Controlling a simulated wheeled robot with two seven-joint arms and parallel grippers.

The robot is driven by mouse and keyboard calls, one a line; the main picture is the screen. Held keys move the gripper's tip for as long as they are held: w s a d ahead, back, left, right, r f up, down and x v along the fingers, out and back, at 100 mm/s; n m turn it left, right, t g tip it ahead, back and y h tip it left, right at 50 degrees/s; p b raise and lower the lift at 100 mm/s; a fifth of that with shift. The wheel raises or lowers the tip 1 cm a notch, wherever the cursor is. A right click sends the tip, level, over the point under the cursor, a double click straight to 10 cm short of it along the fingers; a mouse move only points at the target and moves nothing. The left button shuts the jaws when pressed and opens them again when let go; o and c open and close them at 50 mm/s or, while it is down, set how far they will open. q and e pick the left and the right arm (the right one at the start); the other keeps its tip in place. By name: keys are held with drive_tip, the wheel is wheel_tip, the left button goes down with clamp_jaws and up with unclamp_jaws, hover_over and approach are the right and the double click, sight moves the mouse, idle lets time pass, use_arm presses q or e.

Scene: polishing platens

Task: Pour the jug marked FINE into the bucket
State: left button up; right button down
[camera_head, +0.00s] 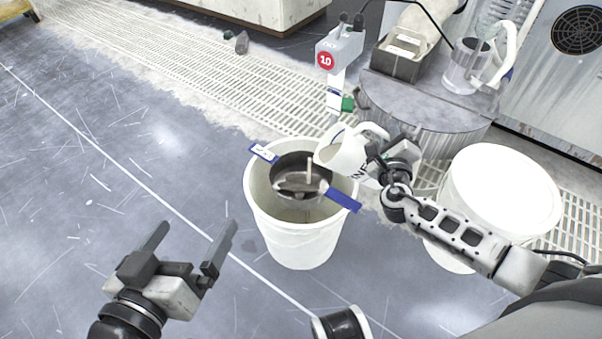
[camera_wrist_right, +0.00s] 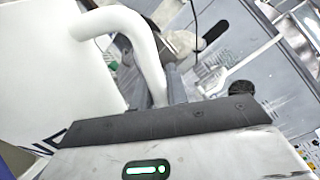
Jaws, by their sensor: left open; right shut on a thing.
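The open white bucket (camera_head: 300,238) stands on the floor. A dark metal strainer-like pan (camera_head: 289,172) rests across its mouth, with blue-ended arms over the rim. The white jug (camera_head: 341,154) is tilted, its mouth toward the pan; its dark lettering is partly hidden, with "INE" partly readable. My right gripper (camera_head: 381,163) is shut on the jug's handle; the right wrist view shows the handle (camera_wrist_right: 147,55) at the fingers (camera_wrist_right: 174,86) and the jug's wall. My left gripper (camera_head: 192,247) is open and empty, left of the bucket.
A lidded white bucket (camera_head: 505,192) stands right of the open one, under my right arm.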

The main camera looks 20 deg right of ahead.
sight(372, 128)
use_arm(q)
drive_tip(key=shift+r, duration=0.1)
use_arm(e)
drive_tip(key=shift+w+a+f+n, duration=0.1)
drive_tip(key=shift+w+a+n, duration=0.2)
drive_tip(key=shift+a+n, duration=0.3)
idle(1.6)
use_arm(q)
drive_tip(key=shift+a+p, duration=0.1)
drive_tip(key=shift+p, duration=0.3)
use_arm(e)
drive_tip(key=shift+w+a+r+n, duration=0.2)
drive_tip(key=shift+a+n, duration=0.25)
drive_tip(key=shift+w+a+r+n, duration=0.15)
drive_tip(key=shift+a+r+n, duration=0.05)
drive_tip(key=shift+a+n, duration=0.25)
idle(1.7)
use_arm(q)
drive_tip(key=shift+s+a+f+m+p, duration=0.1)
drive_tip(key=shift+a+f+m+p, duration=0.05)
drive_tip(key=shift+f+m+p, duration=0.25)
use_arm(e)
drive_tip(key=shift+w+a+r, duration=0.15)
drive_tip(key=shift+a+r, duration=0.05)
drive_tip(key=shift+a, duration=0.15)
